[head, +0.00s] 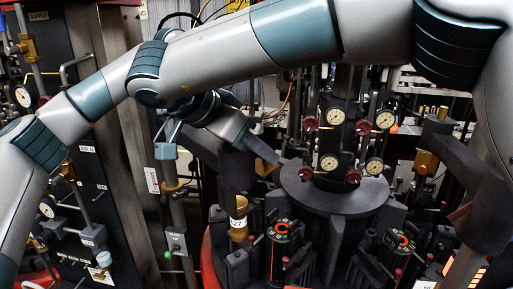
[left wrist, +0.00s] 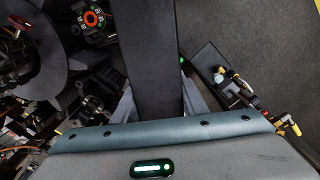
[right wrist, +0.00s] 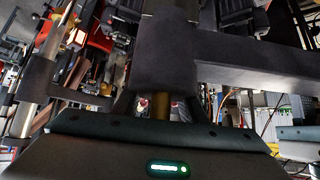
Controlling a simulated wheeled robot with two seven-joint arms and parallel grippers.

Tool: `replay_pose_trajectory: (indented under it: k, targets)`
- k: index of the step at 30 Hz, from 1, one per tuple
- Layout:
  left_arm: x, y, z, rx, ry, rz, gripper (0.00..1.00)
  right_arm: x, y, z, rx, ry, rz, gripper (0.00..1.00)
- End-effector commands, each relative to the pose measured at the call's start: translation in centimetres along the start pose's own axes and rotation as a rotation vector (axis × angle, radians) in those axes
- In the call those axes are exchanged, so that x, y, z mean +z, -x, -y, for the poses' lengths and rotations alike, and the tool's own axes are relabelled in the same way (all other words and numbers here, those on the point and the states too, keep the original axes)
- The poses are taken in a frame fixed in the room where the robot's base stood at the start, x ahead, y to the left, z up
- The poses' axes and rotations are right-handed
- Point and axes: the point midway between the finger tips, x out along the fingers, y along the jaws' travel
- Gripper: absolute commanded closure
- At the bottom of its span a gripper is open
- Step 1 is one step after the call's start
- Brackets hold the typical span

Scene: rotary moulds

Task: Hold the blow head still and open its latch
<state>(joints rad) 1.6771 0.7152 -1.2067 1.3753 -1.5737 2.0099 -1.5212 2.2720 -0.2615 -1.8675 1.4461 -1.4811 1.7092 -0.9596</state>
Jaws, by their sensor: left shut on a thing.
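In the left wrist view my left gripper (left wrist: 160,105) is shut on a thick dark grey bar (left wrist: 150,50), with one finger on each side of it. The bar looks like the arm of the blow head. In the right wrist view a dark block (right wrist: 165,55) with an arm (right wrist: 250,76) reaching right stands in front of my right gripper (right wrist: 162,108). A brass-coloured pin (right wrist: 160,105) hangs under the block, between the spread right fingers, with gaps at its sides. I cannot tell whether this pin is the latch. My arms cross the head view and hide much of the work area.
A round dark table (head: 335,195) with several gauges and red knobs stands in the middle. Dials with orange rings (head: 281,232) stand in front of it. A silver post with a dark collar (right wrist: 37,78) is close on the left of the right wrist view. Open floor (left wrist: 270,35) shows in the left wrist view.

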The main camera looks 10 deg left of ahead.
Motion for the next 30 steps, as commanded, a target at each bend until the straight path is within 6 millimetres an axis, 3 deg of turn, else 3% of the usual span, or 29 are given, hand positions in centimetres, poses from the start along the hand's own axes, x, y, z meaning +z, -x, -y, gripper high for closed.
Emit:
replay_pose_trajectory:
  k: [7,19,30]
  targets:
    - [0.0,0.2,-0.1,0.005,-0.002,-0.002,1.0,0.0,1.6,0.1,-0.002,0.0,0.0,0.62]
    - [0.0,0.2,-0.1,0.005,-0.002,-0.002,1.0,0.0,6.7,0.0,-0.001,0.0,-0.001,0.62]
    - [0.0,0.2,-0.1,0.005,-0.002,-0.002,1.0,0.0,7.5,0.0,0.0,0.001,0.0,0.62]
